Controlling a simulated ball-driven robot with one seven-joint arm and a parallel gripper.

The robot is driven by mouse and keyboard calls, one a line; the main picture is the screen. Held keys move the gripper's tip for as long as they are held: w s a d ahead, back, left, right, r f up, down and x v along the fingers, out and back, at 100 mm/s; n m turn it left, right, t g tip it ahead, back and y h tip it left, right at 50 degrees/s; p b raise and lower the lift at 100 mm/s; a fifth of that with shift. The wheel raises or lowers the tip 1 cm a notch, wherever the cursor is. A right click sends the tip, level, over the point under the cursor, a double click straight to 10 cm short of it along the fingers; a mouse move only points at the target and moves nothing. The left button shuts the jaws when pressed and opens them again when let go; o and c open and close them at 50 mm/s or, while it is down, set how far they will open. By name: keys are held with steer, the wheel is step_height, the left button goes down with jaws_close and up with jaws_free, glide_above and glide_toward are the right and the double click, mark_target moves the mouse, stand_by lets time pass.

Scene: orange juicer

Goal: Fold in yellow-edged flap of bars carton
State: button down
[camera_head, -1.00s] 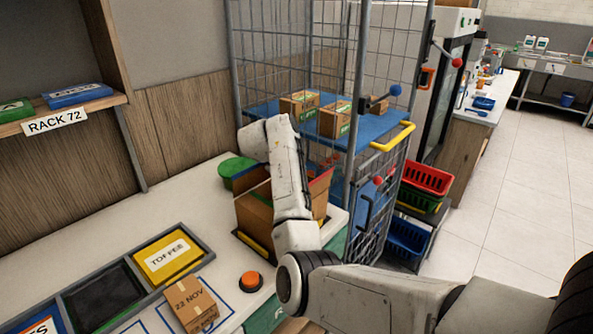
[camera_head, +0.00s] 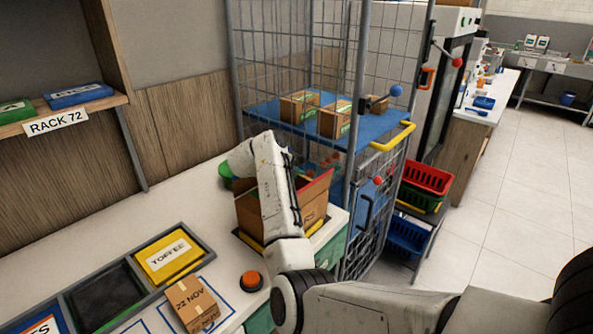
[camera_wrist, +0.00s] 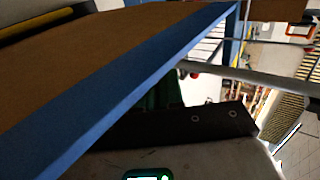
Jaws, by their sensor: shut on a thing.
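The open brown carton (camera_head: 315,212) stands upright on the counter, partly behind my arm. A red-edged flap (camera_head: 319,187) sticks up at its right. In the wrist view, a brown cardboard panel with a blue edge (camera_wrist: 110,85) runs close across the picture. A yellow strip (camera_wrist: 38,22) lies at its upper left; I cannot tell if it is the yellow-edged flap. My gripper's dark part (camera_wrist: 180,125) shows low in the wrist view. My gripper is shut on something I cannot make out. In the head view, its fingertips are hidden.
A wire cage (camera_head: 300,60) with blue shelves stands right behind the carton. A green object (camera_head: 226,172) is left of it. In front are a TOFFEE bin (camera_head: 168,258), an orange button (camera_head: 251,281) and a small dated box (camera_head: 192,304).

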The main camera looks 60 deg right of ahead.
steer(key=shift+f, duration=0.1)
steer(key=c, duration=1.3)
jaws_free()
steer(key=shift+c, duration=0.2)
steer(key=shift+a, duration=0.1)
steer(key=b+v, duration=0.1)
steer(key=v, duration=0.9)
steer(key=shift+a+b, duration=0.35)
steer(key=shift+a, duration=0.05)
steer(key=shift+w, duration=0.1)
